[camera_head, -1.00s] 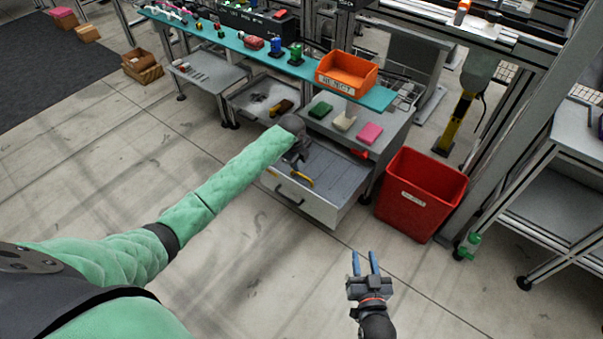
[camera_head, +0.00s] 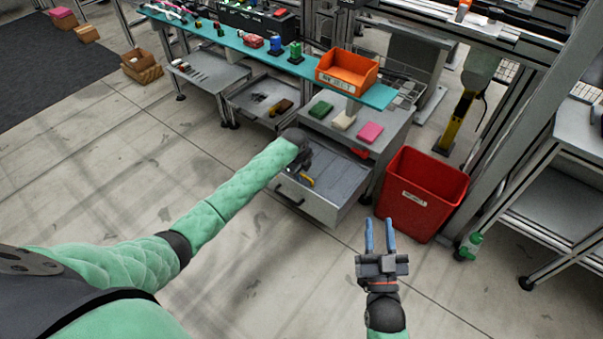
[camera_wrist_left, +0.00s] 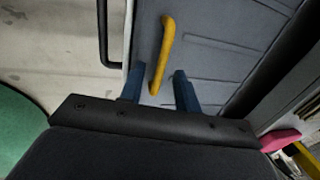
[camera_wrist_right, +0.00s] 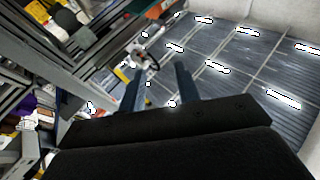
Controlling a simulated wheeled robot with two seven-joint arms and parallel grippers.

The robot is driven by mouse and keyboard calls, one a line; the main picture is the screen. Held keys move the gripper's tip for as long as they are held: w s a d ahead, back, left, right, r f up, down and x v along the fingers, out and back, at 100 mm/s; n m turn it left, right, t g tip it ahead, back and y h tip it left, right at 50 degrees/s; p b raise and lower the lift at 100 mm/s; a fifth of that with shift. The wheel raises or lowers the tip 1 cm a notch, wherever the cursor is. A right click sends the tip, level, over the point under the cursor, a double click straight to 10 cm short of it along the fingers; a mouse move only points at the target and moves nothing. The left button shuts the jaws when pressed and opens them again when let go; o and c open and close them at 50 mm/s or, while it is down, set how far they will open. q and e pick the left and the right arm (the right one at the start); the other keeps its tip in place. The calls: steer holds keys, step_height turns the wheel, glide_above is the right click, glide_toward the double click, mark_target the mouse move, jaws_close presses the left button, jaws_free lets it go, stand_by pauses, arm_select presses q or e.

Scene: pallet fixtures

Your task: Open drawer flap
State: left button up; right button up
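The grey drawer (camera_head: 338,192) of the cabinet under the bench stands pulled out. Its black bar handle (camera_head: 289,197) is on the front panel, and it also shows in the left wrist view (camera_wrist_left: 104,35). My left gripper (camera_wrist_left: 159,80) is over the drawer, just inside the front panel. Its fingers are apart. A yellow tool handle (camera_wrist_left: 163,45) lies in the drawer, with its lower end between the fingertips in that view; I cannot tell whether they touch it. My right gripper (camera_head: 380,225) is open and empty over the floor, in front of the red bin.
A red bin (camera_head: 424,192) stands right of the drawer. Green, beige and pink blocks (camera_head: 370,132) lie on the cabinet top. An orange bin (camera_head: 347,72) sits on the teal shelf above. Another open drawer with tools (camera_head: 262,101) is further left. The floor in front is clear.

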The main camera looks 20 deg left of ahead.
arm_select(q)
steer(key=shift+f, duration=0.35)
arm_select(e)
steer(key=shift+d+r+t, duration=0.1)
steer(key=shift+r+t, duration=0.2)
steer(key=shift+r, duration=0.5)
arm_select(q)
jaws_close()
arm_select(e)
steer(key=shift+s, duration=0.1)
arm_select(q)
steer(key=shift+w, duration=0.1)
